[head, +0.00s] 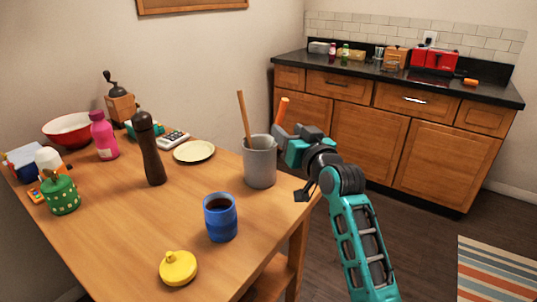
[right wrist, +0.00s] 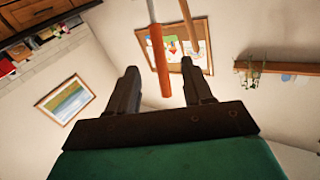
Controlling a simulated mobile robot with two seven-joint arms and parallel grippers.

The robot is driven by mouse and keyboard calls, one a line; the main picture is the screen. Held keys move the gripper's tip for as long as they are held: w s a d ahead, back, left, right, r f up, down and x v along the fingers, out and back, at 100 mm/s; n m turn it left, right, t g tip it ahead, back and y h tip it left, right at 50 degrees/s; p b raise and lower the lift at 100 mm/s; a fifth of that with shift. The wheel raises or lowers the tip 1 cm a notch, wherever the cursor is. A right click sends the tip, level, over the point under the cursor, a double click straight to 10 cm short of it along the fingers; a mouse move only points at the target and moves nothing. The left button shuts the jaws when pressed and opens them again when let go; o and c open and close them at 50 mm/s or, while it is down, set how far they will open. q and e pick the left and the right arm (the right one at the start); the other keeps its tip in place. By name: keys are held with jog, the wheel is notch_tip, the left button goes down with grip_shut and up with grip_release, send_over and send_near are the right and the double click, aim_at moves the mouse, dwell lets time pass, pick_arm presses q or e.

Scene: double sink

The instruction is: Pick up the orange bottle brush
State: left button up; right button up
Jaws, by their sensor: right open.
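The orange bottle brush (head: 282,110) stands in a grey crock (head: 260,164) at the table's right edge, its orange handle up and leaning right. Its lower part is hidden inside the crock. My right gripper (head: 284,134) is beside the crock's rim, close to the handle. In the right wrist view the brush's orange handle (right wrist: 159,62) shows between the two spread fingers of the open right gripper (right wrist: 160,72), with visible gaps to both. My left gripper is not in view.
A wooden utensil (head: 244,116) stands in the same crock, and its handle shows near one finger in the right wrist view (right wrist: 189,25). A blue mug (head: 221,226), a dark pepper mill (head: 151,160) and a cream plate (head: 194,152) stand nearby.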

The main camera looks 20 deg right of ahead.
aim_at(281, 123)
jog(key=shift+w+d, duration=0.2)
jog(key=shift+w, duration=3.95)
jog(key=shift+c, duration=0.2)
grip_shut()
